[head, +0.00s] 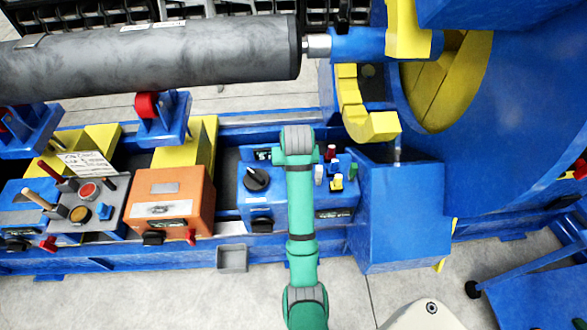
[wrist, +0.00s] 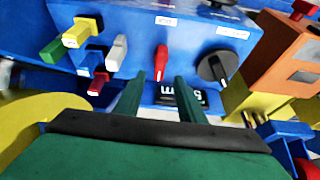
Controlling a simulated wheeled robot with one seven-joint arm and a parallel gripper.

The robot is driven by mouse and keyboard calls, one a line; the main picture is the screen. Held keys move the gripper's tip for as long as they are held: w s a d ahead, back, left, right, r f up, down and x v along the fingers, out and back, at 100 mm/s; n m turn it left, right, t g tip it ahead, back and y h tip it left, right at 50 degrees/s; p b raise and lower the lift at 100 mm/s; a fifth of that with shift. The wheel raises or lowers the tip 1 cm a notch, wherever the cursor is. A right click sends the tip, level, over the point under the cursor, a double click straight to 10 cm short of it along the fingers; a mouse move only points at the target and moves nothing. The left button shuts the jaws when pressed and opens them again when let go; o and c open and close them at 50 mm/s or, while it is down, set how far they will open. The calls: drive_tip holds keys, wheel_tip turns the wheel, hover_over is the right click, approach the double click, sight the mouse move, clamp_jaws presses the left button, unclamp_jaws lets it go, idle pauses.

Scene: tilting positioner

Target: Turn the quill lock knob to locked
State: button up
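The blue control box (head: 262,205) carries several controls; its labels are too small to read, so I cannot tell which one is the quill lock knob. A black round knob with a pale pointer line (head: 256,178) is at its left; it also shows at right in the wrist view (wrist: 213,68). A red lever-like handle (wrist: 161,62) stands between that knob and a white one (wrist: 117,54); my arm hides it in the head view. My gripper (wrist: 158,88) is open, its two green fingers apart and empty, pointing at the box near the red handle.
Yellow (wrist: 82,33), green (wrist: 52,48) and small red (wrist: 99,83) handles crowd the left in the wrist view. An orange box (head: 172,200) and a grey panel with levers (head: 75,210) stand left. A large grey cylinder (head: 150,55) lies above.

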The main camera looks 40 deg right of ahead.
drive_tip(key=shift+v, duration=1.5)
drive_tip(key=s+a+f+n+t, duration=0.1)
drive_tip(key=a+f+t, duration=0.1)
drive_tip(key=a+f, duration=0.9)
drive_tip(key=s+a+f+n+t, duration=0.25)
drive_tip(key=s+a+f, duration=0.25)
drive_tip(key=s+a, duration=0.55)
drive_tip(key=s+a+r+n+t, duration=0.1)
drive_tip(key=s+a+r+t, duration=0.3)
drive_tip(key=s+a, duration=0.6)
drive_tip(key=s+a+r+n+t+y, duration=0.2)
drive_tip(key=s+r+t, duration=0.1)
drive_tip(key=s+r, duration=0.8)
drive_tip(key=shift+s+a+r, duration=0.2)
drive_tip(key=shift+a+r, duration=0.2)
drive_tip(key=shift+r, duration=0.1)
